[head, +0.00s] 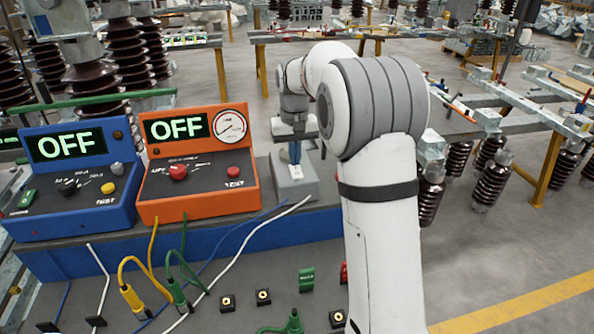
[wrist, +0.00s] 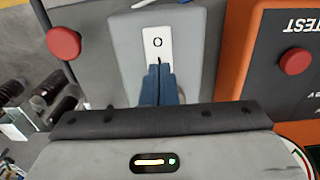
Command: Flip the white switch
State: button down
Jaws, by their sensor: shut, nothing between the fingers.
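The white switch (wrist: 158,45) is a small white plate marked "O" on a sloped grey box (wrist: 202,40), seen in the wrist view. My gripper (wrist: 159,68) is shut and empty, its blue fingertips together at the lower end of the white plate. The fingers hide the plate's lower part, and I cannot tell whether they touch it. In the head view my gripper (head: 295,160) points down over the grey box (head: 302,190), right of the orange box.
An orange box (head: 205,195) with an "OFF" display, gauge and red knobs stands close left of the grey box. A blue box (head: 75,215) with an "OFF" display stands further left. Cables and plugs lie in front. A red button (wrist: 64,42) shows in the wrist view.

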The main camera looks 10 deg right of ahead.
jog(key=shift+f, duration=0.4)
jog(key=shift+r, duration=0.1)
notch_tip(320, 180, up, 7)
jog(key=p, duration=0.5)
dwell(0.4)
jog(key=s+t, duration=0.3)
jog(key=s, duration=2.9)
jog(key=shift+d, duration=0.15)
